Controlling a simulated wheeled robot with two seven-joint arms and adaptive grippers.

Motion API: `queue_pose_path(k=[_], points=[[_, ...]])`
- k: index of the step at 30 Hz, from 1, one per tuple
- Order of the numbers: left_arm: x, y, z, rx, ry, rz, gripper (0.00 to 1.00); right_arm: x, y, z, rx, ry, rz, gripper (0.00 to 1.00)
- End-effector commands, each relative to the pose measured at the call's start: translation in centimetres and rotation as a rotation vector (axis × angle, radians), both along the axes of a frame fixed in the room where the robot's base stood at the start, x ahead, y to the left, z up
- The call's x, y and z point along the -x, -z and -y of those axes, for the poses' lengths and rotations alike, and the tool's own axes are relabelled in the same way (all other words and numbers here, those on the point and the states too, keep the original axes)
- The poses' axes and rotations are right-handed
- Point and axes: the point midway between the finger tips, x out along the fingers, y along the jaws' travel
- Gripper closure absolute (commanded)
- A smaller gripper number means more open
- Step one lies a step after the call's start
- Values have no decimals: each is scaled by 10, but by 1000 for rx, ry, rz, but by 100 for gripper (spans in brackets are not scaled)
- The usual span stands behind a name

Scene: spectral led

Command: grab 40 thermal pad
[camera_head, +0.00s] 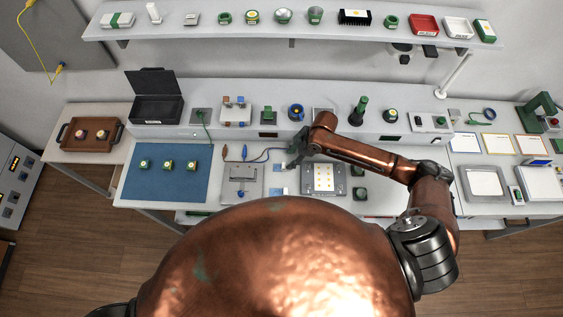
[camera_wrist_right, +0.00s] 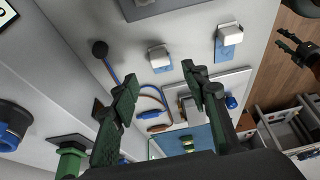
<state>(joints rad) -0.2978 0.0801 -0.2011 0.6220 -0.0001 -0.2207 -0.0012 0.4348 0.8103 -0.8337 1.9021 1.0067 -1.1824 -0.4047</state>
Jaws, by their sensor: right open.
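My right gripper (camera_head: 297,150) hangs over the middle of the bench, left of a plate with yellow dots. In the right wrist view its dark green fingers (camera_wrist_right: 160,76) are spread apart with nothing between them. Beyond the fingertips lie two small blue pieces, each with a white block on it: one nearly ahead (camera_wrist_right: 160,62), one farther right (camera_wrist_right: 226,44). They may be the thermal pads; no label "40" is readable. In the head view small pale blue pieces (camera_head: 276,191) show beside the gripper. My left gripper (camera_wrist_right: 293,48) shows at the right wrist view's edge, its jaws unclear.
A metal fixture plate (camera_head: 240,190) with blue and orange leads lies left of the gripper. The dotted plate (camera_head: 323,179) sits right. A raised ledge behind holds several devices, including a black open case (camera_head: 153,107).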

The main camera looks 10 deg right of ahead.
Motion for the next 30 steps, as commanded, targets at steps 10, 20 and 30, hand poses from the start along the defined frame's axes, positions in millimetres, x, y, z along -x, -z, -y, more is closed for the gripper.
queue_pose_path(k=[10, 20, 30], points=[[3, -10, 0, 0, -2, -3, 60, -2, 33, -13, 0, 12, -4, 58], [2, -16, 0, 0, -2, -2, 60, -7, 65, -28, 2, 11, -1, 58], [2, -16, 1, 1, -3, -2, 60, -8, 66, -29, 1, 9, -1, 67]])
